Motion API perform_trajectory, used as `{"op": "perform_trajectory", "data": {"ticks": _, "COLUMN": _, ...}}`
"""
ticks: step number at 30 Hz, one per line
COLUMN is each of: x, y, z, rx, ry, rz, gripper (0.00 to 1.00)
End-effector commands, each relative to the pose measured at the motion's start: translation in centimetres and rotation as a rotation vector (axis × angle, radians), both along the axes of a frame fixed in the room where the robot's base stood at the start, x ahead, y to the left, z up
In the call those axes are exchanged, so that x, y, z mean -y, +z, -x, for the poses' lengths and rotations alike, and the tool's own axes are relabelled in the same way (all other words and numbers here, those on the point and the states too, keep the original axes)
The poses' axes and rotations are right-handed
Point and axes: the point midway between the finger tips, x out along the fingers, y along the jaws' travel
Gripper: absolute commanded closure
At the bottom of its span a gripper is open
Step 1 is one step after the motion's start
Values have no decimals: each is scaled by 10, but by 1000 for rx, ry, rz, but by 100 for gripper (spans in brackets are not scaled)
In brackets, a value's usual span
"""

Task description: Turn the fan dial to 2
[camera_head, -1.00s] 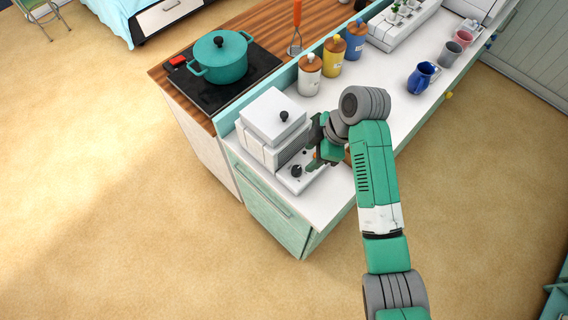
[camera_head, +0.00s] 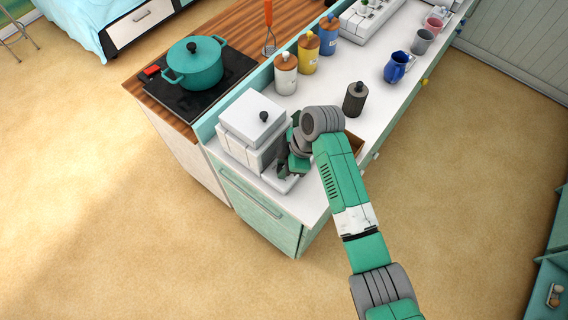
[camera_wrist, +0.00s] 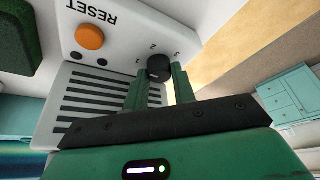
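The fan dial (camera_wrist: 159,67) is a small round black knob on a white panel (camera_wrist: 115,50), with the numbers 1, 2 and 3 around it in the wrist view. A faint pale mark shows on the knob, but I cannot read its setting surely. My gripper (camera_wrist: 162,78) has one green finger on each side of the dial, close together and seemingly shut on it. In the head view my gripper (camera_head: 290,168) is low at the front of the white appliance (camera_head: 248,130) and hides the dial.
An orange RESET button (camera_wrist: 89,36) and dark vent slots (camera_wrist: 95,100) are near the dial. A dark grey canister (camera_head: 355,100) stands behind my arm. White, yellow and blue canisters (camera_head: 307,55), a blue mug (camera_head: 397,67) and a teal pot (camera_head: 194,63) stand farther back.

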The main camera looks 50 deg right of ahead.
Motion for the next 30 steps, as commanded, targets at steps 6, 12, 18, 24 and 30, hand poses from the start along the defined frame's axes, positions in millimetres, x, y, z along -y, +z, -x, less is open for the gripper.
{"op": "perform_trajectory", "data": {"ticks": 6, "x": 0, "y": 1, "z": 0, "rx": 0, "ry": -5, "rz": 0, "gripper": 97}}
{"op": "perform_trajectory", "data": {"ticks": 12, "x": -1, "y": 4, "z": 0, "rx": -1, "ry": -66, "rz": -1, "gripper": 97}}
{"op": "perform_trajectory", "data": {"ticks": 18, "x": -3, "y": 6, "z": 1, "rx": 0, "ry": -206, "rz": -1, "gripper": 97}}
{"op": "perform_trajectory", "data": {"ticks": 24, "x": -4, "y": 6, "z": 2, "rx": -1, "ry": -382, "rz": -2, "gripper": 97}}
{"op": "perform_trajectory", "data": {"ticks": 30, "x": -4, "y": 5, "z": 2, "rx": 0, "ry": -545, "rz": -2, "gripper": 97}}
